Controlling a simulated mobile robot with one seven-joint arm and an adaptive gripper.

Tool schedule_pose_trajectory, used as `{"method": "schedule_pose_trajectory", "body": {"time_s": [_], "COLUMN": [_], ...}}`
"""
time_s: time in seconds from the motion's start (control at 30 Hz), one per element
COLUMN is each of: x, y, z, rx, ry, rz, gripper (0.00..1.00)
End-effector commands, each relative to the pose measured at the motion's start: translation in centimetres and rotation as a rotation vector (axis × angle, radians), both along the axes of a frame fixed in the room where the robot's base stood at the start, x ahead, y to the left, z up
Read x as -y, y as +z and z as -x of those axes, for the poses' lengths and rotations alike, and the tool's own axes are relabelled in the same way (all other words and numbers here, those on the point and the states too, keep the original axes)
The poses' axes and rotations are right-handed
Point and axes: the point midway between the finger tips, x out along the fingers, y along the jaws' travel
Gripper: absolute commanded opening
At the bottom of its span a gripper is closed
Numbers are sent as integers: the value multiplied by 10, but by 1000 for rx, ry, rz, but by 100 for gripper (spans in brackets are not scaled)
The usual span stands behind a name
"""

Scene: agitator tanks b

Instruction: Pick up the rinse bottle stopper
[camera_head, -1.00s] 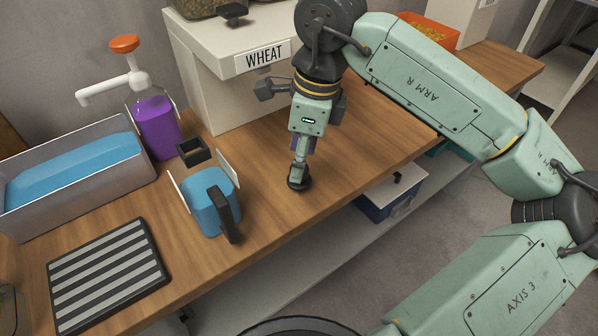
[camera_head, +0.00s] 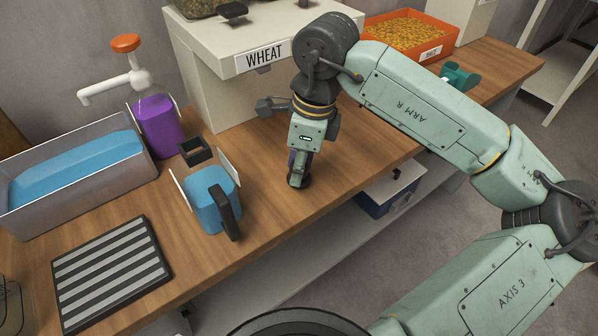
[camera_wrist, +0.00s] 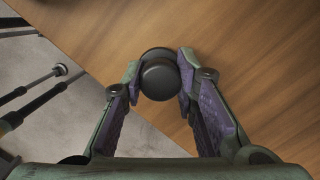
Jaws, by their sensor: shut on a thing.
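The rinse bottle stopper (camera_wrist: 158,77) is a dark, rounded knob-like piece. In the wrist view it sits between my two fingertips, which touch it on both sides. My gripper (camera_wrist: 160,80) is shut on it. In the head view my gripper (camera_head: 300,180) points down at the wooden counter, right of the blue jug. There the stopper is mostly hidden behind the fingers, and I cannot tell whether it still touches the wood.
The blue jug (camera_head: 205,205) with a dark handle stands close on the left. The WHEAT dispenser (camera_head: 260,80) rises behind. A striped mat (camera_head: 110,270), blue-filled tray (camera_head: 75,170) and purple pump bottle (camera_head: 157,125) lie further left. The counter's front edge is near.

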Motion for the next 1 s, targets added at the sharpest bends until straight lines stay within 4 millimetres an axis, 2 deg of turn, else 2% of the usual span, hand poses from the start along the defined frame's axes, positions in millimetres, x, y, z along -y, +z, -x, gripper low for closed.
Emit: {"method": "schedule_pose_trajectory", "body": {"time_s": [0.27, 0.5, 0.67, 0.87, 1.0], "x": [0, 0, 0, 0, 0], "y": [0, 1, 8, 39, 82], "z": [0, 0, -1, -1, -1], "rx": [0, 0, 2, 3, 6], "ry": [0, 0, -1, -3, -1], "rz": [0, 0, 1, 3, 2], "gripper": [1, 1, 1, 1, 1]}}
